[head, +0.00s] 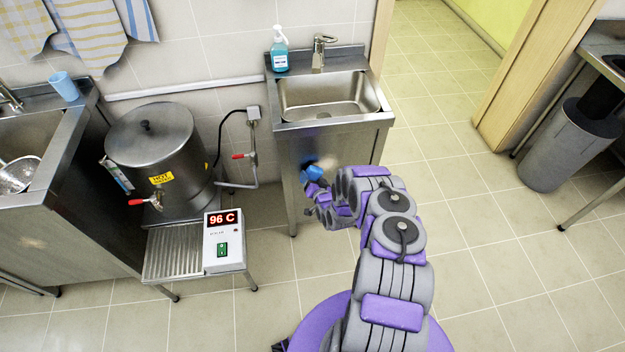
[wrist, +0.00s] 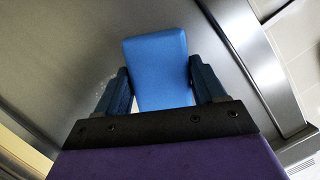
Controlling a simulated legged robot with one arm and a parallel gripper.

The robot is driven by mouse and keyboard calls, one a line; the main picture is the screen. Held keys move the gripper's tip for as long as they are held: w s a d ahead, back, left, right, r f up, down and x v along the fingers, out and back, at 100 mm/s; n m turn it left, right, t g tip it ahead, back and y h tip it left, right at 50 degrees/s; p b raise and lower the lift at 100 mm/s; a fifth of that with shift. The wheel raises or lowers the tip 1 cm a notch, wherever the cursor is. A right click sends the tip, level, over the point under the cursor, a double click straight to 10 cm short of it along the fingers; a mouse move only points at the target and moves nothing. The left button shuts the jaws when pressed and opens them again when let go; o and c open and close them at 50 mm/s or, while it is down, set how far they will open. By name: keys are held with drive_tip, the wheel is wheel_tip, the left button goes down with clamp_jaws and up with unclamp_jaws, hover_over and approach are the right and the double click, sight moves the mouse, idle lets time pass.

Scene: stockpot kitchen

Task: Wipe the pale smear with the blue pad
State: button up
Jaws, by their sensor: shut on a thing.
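The blue pad (head: 313,170) is in front of the steel front panel of the hand sink. In the wrist view the pad (wrist: 158,70) stands out between the two dark fingers of my gripper (wrist: 160,92), which is shut on it. In the head view my gripper (head: 313,187) is at the panel, seen small at the end of my arm. A faint pale speckled patch, likely the smear (wrist: 98,84), shows on the steel just left of the pad in the wrist view. The pad may hide part of it. I cannot tell whether the pad touches the panel.
The hand sink (head: 290,108) carries a soap bottle (head: 280,50) and a tap (head: 320,52). To its left, a steel boiler (head: 150,145) with a hot label stands behind a control box (head: 223,243) reading 96 C. A pipe with a red-handled valve (head: 243,156) runs between them. Floor (head: 475,240) at right is clear.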

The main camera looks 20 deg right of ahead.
sight(320, 175)
drive_tip(key=shift+w+d, duration=0.1)
drive_tip(key=shift+w, duration=0.45)
drive_tip(key=shift+s+d+b, duration=0.3)
drive_tip(key=shift+d, duration=0.5)
drive_tip(key=shift+s+d+b, duration=0.25)
drive_tip(key=shift+s+d, duration=0.05)
drive_tip(key=shift+d, duration=0.45)
drive_tip(key=shift+s+d+r, duration=0.1)
drive_tip(key=shift+s+d, duration=0.05)
drive_tip(key=shift+d, duration=0.65)
drive_tip(key=shift+s+d, duration=0.2)
drive_tip(key=shift+d, duration=0.65)
drive_tip(key=shift+s+d+r, duration=0.1)
drive_tip(key=shift+s+d, duration=0.05)
drive_tip(key=shift+d, duration=0.65)
drive_tip(key=shift+s+d, duration=0.15)
drive_tip(key=shift+d, duration=0.45)
drive_tip(key=shift+s+d, duration=0.15)
drive_tip(key=shift+d, duration=0.4)
drive_tip(key=shift+d, duration=0.1)
